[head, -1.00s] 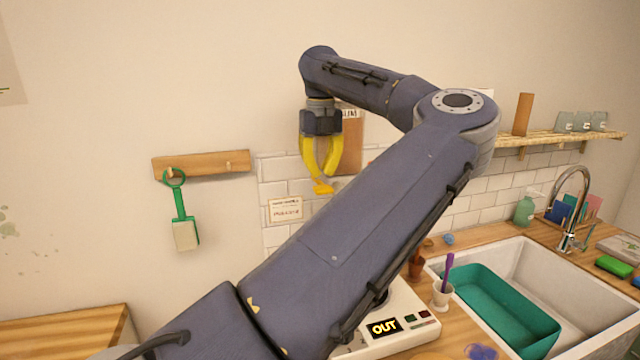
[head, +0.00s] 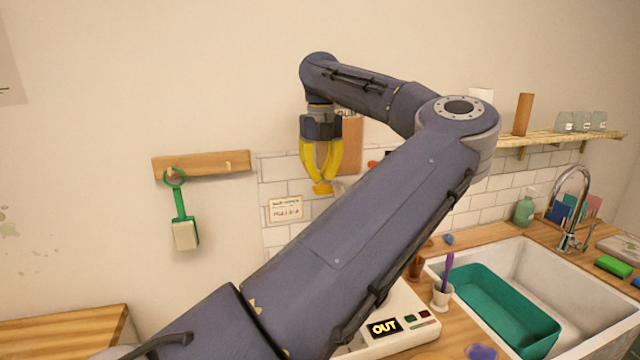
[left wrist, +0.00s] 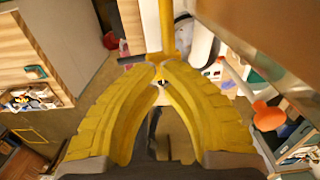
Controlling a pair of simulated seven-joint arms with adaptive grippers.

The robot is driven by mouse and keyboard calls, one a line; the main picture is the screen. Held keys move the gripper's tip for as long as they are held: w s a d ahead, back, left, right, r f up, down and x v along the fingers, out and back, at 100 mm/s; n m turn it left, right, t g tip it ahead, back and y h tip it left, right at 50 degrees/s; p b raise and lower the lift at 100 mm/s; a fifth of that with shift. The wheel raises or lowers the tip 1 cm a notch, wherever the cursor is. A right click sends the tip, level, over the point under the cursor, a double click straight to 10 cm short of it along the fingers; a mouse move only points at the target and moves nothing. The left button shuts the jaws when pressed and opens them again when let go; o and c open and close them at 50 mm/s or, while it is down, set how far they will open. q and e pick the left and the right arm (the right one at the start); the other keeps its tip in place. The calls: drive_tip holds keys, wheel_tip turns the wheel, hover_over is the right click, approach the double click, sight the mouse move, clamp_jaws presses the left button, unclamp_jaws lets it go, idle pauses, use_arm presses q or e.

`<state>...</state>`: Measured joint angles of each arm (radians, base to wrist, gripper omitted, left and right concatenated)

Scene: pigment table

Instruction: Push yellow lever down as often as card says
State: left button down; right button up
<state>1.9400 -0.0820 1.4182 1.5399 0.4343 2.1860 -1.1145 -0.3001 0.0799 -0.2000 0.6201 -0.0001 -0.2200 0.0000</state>
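My left gripper (head: 323,187) hangs fingers down in front of the tiled wall in the head view. Its yellow fingers bow outward and their tips meet; I see nothing held between them. A white card (head: 285,209) with dark and reddish writing, too small to read, is on the tiles left of and below the fingertips. In the left wrist view a yellow bar (left wrist: 167,28) runs up from the fingertips (left wrist: 160,68); I cannot tell whether it is the lever or touches them. No lever shows clearly in the head view. My right gripper is out of view.
A white device (head: 408,320) with an "OUT" display (head: 384,328) is partly hidden behind my left arm. A sink (head: 515,265) with a teal tub (head: 497,300) is right of it. A green brush (head: 184,225) hangs from a wooden rail (head: 205,163).

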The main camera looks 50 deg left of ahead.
sight(321, 187)
use_arm(q)
drive_tip(key=shift+f, duration=2.95)
drive_tip(key=shift+r, duration=4.3)
drive_tip(key=c, duration=2.1)
unclamp_jaws()
drive_tip(key=shift+r, duration=0.15)
clamp_jaws()
wheel_tip(321, 187, up, 4)
drive_tip(key=r, duration=0.1)
drive_tip(key=shift+f, duration=3.35)
